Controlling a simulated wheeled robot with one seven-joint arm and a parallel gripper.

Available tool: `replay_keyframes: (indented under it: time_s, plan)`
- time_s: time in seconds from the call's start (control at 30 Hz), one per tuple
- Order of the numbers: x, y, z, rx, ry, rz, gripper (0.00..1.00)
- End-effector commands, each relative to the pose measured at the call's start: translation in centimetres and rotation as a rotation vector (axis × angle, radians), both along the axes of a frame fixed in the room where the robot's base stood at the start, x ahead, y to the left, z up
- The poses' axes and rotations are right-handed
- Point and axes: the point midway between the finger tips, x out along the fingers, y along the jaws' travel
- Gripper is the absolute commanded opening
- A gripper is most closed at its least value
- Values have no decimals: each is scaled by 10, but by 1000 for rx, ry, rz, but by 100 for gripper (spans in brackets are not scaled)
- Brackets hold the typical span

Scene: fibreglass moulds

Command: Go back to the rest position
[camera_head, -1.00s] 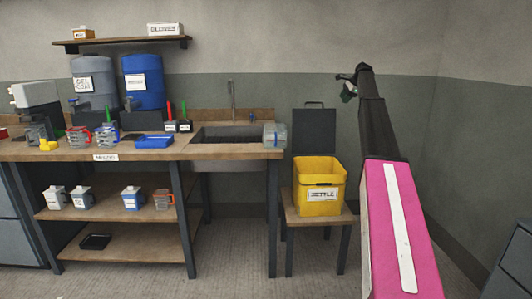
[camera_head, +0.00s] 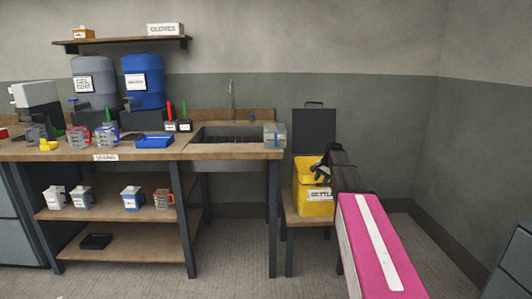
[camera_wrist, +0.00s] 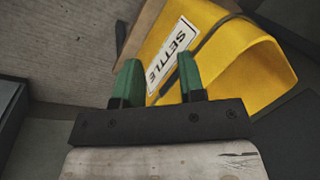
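My gripper (camera_head: 321,170) is in front of the yellow bin in the head view, at the end of my lowered arm. In the wrist view, the two green fingers of my gripper (camera_wrist: 158,72) stand apart with nothing held between them. The yellow bin (camera_wrist: 255,75), with a white label reading SETTLE, lies beyond the fingertips. I cannot tell how far the fingertips are from the bin. In the head view, my arm hides part of the yellow bin (camera_head: 304,172).
A sink (camera_head: 230,136) and a clear container (camera_head: 274,134) are at the bench's right end. Jugs and a blue tray (camera_head: 154,141) stand left. A dark cabinet (camera_head: 512,262) is at lower right.

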Motion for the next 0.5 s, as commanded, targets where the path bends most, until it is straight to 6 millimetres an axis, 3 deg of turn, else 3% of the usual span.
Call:
replay_keyframes:
  time_s: [0.03,0.2,0.5]
  plan:
    - [-39,12,-21,-20,7,47,37]
    - [-130,41,-79,-98,19,228,37]
    - [-298,76,-148,-222,54,572,37]
